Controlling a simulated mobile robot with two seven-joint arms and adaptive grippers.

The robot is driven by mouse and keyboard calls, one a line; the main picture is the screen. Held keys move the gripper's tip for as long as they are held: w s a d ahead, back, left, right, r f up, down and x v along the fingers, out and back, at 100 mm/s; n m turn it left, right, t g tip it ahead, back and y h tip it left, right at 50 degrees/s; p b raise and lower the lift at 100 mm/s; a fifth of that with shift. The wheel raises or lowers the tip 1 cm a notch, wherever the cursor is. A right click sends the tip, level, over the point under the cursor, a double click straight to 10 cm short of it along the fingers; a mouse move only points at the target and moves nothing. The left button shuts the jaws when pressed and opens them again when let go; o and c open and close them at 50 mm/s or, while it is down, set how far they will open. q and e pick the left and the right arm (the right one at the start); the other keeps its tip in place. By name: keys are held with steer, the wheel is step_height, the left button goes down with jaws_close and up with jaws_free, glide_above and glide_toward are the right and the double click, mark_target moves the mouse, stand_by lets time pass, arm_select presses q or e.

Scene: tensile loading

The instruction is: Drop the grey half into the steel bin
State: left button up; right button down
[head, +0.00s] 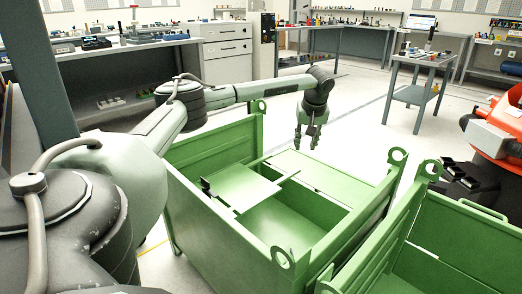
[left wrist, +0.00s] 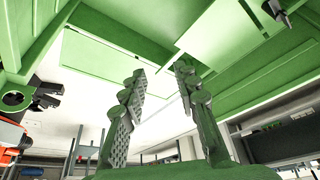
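The steel bin (head: 205,232) is a large green open-topped box in the middle of the head view, with a flat green panel (head: 243,186) across part of its opening. My left gripper (head: 306,142) hangs over the far side of the bin, fingers down. In the left wrist view its two fingers (left wrist: 160,72) stand apart with nothing between them. I cannot pick out the grey half. A small dark piece (head: 206,186) sits at the panel's left edge; I cannot tell what it is. The right gripper is not in view.
A second green bin (head: 455,235) stands close by at the front right. An orange machine (head: 490,138) with dark parts is at the right edge. Benches with lab items and a small grey table (head: 422,62) stand behind. The pale floor beyond the bin is clear.

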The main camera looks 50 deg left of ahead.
arm_select(q)
steer(key=v, duration=0.8)
steer(key=shift+r, duration=0.25)
steer(key=shift+d, duration=0.1)
